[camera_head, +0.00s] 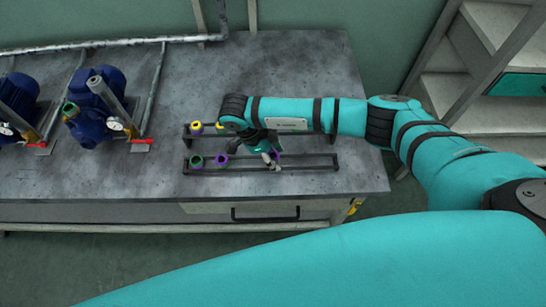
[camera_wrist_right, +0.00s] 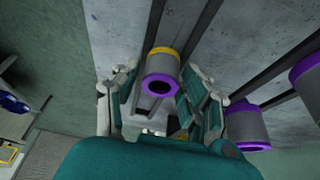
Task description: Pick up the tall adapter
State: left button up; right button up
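My right gripper (camera_head: 271,161) is low over the front rail of the rack (camera_head: 310,168), with a purple-ringed part (camera_head: 278,155) beside it, mostly hidden. In the right wrist view, a grey cylindrical adapter (camera_wrist_right: 162,70) with a purple near rim and a yellow far rim lies between the fingers of my right gripper (camera_wrist_right: 160,95). The fingers are spread on either side of it, with a narrow gap at the left. I cannot tell for sure that this is the tall adapter. My left gripper is not in view.
Green-ringed (camera_head: 196,161) and purple-ringed (camera_head: 221,160) adapters stand on the front rail; a yellow-ringed one (camera_head: 196,127) is on the back rail. Purple-rimmed adapters (camera_wrist_right: 246,127) show right of the fingers. Blue pumps (camera_head: 93,105) stand at left. The bench's back right is clear.

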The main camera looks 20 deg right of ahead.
jog(key=c, duration=0.8)
jog(key=shift+r, duration=0.1)
